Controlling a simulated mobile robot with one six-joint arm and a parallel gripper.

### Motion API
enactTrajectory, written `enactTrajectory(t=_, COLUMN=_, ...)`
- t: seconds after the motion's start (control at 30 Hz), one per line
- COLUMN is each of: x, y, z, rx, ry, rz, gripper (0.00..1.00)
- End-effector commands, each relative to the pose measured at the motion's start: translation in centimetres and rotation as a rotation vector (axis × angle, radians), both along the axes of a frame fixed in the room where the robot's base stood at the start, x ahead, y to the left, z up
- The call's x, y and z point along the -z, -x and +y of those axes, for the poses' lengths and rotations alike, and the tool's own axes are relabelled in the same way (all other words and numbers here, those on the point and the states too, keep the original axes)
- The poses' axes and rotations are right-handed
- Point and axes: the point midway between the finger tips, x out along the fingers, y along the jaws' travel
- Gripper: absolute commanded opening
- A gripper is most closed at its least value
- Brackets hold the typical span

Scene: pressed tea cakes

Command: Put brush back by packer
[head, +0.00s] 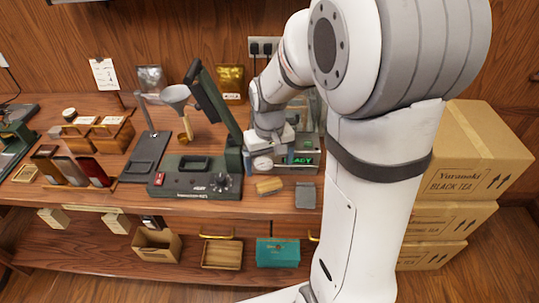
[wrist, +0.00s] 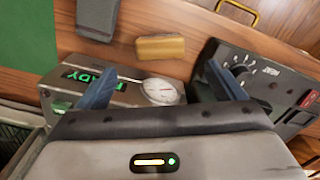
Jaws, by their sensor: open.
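A tan wooden block (head: 269,185), probably the brush, lies near the table's front edge; I see no bristles. It also shows in the wrist view (wrist: 160,47), beyond my fingertips. The machine with a green READY display (head: 305,161), probably the packer, stands just behind it. Its display and round white gauge show in the wrist view (wrist: 160,91). My gripper (wrist: 163,76) is open, its two blue fingers spread above the packer's front, with nothing held between them. In the head view the arm hides much of the packer.
A green sealer (head: 195,187) with knobs and a red switch stands left of the packer. A dark grey pad (head: 305,195) lies right of the block. Cartons (head: 470,160) are stacked at the right. Bare wood shows around the block.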

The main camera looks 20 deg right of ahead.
Motion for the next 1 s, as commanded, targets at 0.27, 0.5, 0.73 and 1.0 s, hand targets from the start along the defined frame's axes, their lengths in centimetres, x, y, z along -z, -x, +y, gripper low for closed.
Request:
enactTrajectory(t=0.27, x=-3.0, y=0.3, z=0.0, rx=0.003, ry=0.000, rz=-0.010, gripper=0.90)
enactTrajectory(t=0.5, x=-6.9, y=5.1, z=-0.1, rx=0.030, ry=-0.001, rz=-0.103, gripper=0.90)
enactTrajectory(t=0.73, x=-9.4, y=11.0, z=-0.2, rx=0.065, ry=-0.005, rz=-0.211, gripper=0.90)
enactTrajectory(t=1.0, x=-9.9, y=14.1, z=-0.2, rx=0.083, ry=-0.008, rz=-0.265, gripper=0.90)
